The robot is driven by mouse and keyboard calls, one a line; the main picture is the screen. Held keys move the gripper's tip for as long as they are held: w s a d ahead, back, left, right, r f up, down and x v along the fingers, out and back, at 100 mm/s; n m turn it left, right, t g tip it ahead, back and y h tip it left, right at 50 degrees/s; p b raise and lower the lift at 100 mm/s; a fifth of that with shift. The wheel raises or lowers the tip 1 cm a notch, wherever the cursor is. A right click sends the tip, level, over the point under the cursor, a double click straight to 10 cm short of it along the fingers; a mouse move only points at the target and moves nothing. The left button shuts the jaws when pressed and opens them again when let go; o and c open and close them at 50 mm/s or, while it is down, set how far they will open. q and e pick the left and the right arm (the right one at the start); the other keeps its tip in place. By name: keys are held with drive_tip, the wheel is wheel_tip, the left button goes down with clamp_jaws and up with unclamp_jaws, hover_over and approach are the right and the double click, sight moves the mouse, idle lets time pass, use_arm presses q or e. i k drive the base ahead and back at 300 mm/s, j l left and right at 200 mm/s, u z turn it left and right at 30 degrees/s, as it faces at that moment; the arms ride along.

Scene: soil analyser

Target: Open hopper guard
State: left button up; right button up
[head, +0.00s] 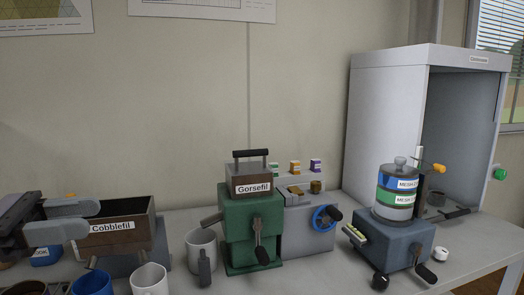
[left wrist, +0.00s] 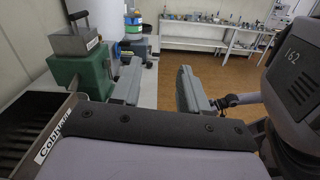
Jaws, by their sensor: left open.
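A green machine (head: 238,228) stands on the bench with a grey-brown hopper box (head: 252,172) labelled "Gorsefil" on top. The box's top is closed and carries a dark bar handle (head: 252,153). In the left wrist view the box (left wrist: 76,44) and the green machine (left wrist: 70,72) are at upper left. My left gripper (head: 84,219) is open and empty. In the head view it is at far left, in front of the open "Cobblefil" bin (head: 122,225), well left of the green machine and apart from it. My right gripper is not in view.
Mugs stand along the front: blue (head: 92,284), white (head: 150,279) and grey (head: 201,250). A grey unit with a blue wheel (head: 326,217) is right of the green machine. Further right are a sieve stack (head: 398,192) and a white cabinet (head: 385,110).

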sight(264, 152)
drive_tip(key=i+l, duration=0.85)
drive_tip(key=i, duration=0.15)
